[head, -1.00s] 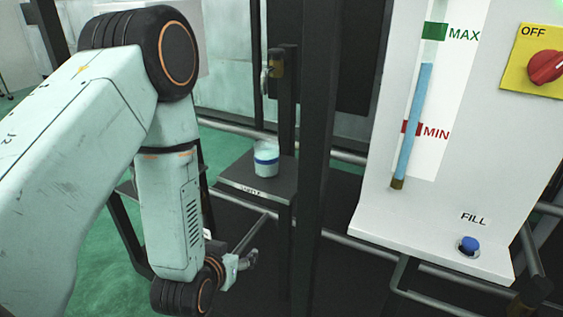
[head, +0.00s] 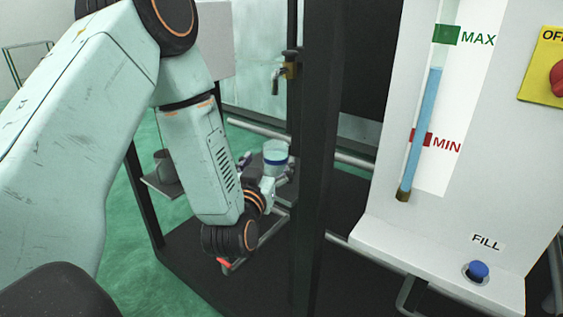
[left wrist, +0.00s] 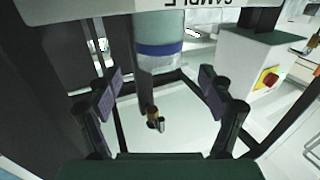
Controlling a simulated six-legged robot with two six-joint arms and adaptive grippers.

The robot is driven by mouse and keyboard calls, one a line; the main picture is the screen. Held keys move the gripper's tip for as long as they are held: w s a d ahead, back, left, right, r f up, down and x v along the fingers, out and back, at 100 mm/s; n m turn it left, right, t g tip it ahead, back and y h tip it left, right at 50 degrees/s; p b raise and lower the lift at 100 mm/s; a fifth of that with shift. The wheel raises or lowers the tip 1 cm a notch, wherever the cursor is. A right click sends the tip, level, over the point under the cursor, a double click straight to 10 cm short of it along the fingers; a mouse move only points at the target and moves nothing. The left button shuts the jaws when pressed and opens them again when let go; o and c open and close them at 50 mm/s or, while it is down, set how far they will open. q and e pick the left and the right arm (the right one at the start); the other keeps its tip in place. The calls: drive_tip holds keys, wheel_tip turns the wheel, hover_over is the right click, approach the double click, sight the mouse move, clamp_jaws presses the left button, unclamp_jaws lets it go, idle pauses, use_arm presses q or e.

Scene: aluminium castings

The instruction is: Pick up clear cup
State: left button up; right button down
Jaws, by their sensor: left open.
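The clear cup (head: 275,157) has a blue band and stands upright near the middle of the head view, below a tap. In the left wrist view, which is upside down, the cup (left wrist: 160,55) stands at the shelf edge (left wrist: 195,15) that bears a label. My left gripper (head: 264,180) is right at the cup in the head view, partly hidden by my own wrist. In the left wrist view its two fingers (left wrist: 158,88) are spread wide, with the cup in line with the gap between them. Finger contact does not show. My right gripper is not in view.
A brass tap (head: 285,70) hangs above the cup. A dark post (head: 316,130) stands close to its right. A white panel (head: 420,215) with a gauge and a blue fill button (head: 478,270) is farther right. A grey vessel (head: 166,166) stands on a small shelf at left.

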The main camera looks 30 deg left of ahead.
sight(273, 155)
use_arm(q)
drive_tip(key=shift+w+a, duration=0.3)
drive_tip(key=shift+a, duration=0.2)
drive_tip(key=shift+w+a, duration=0.1)
drive_tip(key=shift+w, duration=0.25)
drive_tip(key=x, duration=0.4)
drive_tip(key=shift+w+d+f+b, duration=0.1)
drive_tip(key=shift+w+d+b, duration=0.2)
drive_tip(key=shift+w, duration=0.15)
drive_tip(key=shift+a, duration=0.3)
drive_tip(key=shift+s, duration=0.1)
drive_tip(key=shift+d, duration=0.4)
drive_tip(key=shift+c, duration=1.2)
drive_tip(key=shift+w, duration=0.2)
drive_tip(key=shift+c, duration=0.7)
drive_tip(key=shift+s+a, duration=0.1)
drive_tip(key=shift+a, duration=0.15)
drive_tip(key=c, duration=0.3)
drive_tip(key=shift+c, duration=0.8)
drive_tip(key=shift+d, duration=0.2)
drive_tip(key=c, duration=0.5)
drive_tip(key=shift+a, duration=0.1)
drive_tip(key=shift+c, duration=0.5)
wheel_tip(273, 155, up, 10)
drive_tip(key=shift+f+p, duration=0.25)
drive_tip(key=shift+p, duration=0.95)
drive_tip(key=shift+r, duration=0.35)
